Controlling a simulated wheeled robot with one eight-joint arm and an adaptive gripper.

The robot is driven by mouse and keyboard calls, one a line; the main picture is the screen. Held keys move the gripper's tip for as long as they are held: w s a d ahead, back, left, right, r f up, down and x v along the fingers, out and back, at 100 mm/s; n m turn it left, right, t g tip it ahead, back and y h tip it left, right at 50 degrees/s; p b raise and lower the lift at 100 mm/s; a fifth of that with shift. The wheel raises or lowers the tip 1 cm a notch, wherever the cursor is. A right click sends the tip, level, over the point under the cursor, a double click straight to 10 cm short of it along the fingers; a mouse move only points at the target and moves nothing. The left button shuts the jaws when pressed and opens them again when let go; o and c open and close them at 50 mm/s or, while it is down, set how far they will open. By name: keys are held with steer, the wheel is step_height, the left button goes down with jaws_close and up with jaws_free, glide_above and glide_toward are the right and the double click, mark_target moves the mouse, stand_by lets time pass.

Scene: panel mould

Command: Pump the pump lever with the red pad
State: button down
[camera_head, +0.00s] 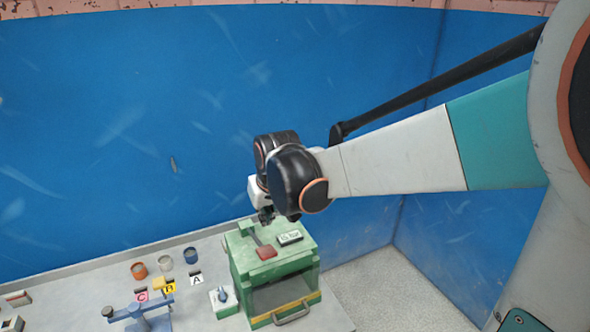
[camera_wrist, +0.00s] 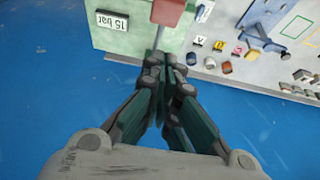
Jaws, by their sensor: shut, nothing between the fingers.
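The red pad (camera_head: 266,252) sits on the free end of a thin grey pump lever (camera_head: 254,237) on top of a green box (camera_head: 242,262). In the wrist view the red pad (camera_wrist: 168,11) is at the top edge, partly cut off, with the lever running from it toward my fingertips. My gripper (camera_head: 266,216) is shut and empty above the back edge of the box. In the wrist view my gripper (camera_wrist: 164,62) appears close to the lever's rear end; I cannot tell whether it touches. Its fingers cover part of the box edge.
A white label (camera_head: 290,238) reading "15 bar" lies beside the lever. The box has a window and a front handle (camera_head: 292,314). A blue-knobbed unit (camera_head: 223,297), cups (camera_head: 139,270), letter cards and a blue clamp-like fixture (camera_head: 137,314) stand left. A blue wall (camera_head: 110,130) is behind.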

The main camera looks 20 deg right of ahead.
glide_above(263, 246)
steer(key=f, duration=0.5)
steer(key=s+f, duration=0.1)
steer(key=f, duration=0.1)
steer(key=shift+f, duration=0.15)
steer(key=shift+s+f+p, duration=0.15)
steer(key=shift+s+f, duration=0.05)
steer(key=shift+f, duration=0.3)
steer(key=shift+s+f+p, duration=0.15)
steer(key=shift+f, duration=0.3)
steer(key=shift+s+f, duration=0.3)
steer(key=shift+f, duration=0.45)
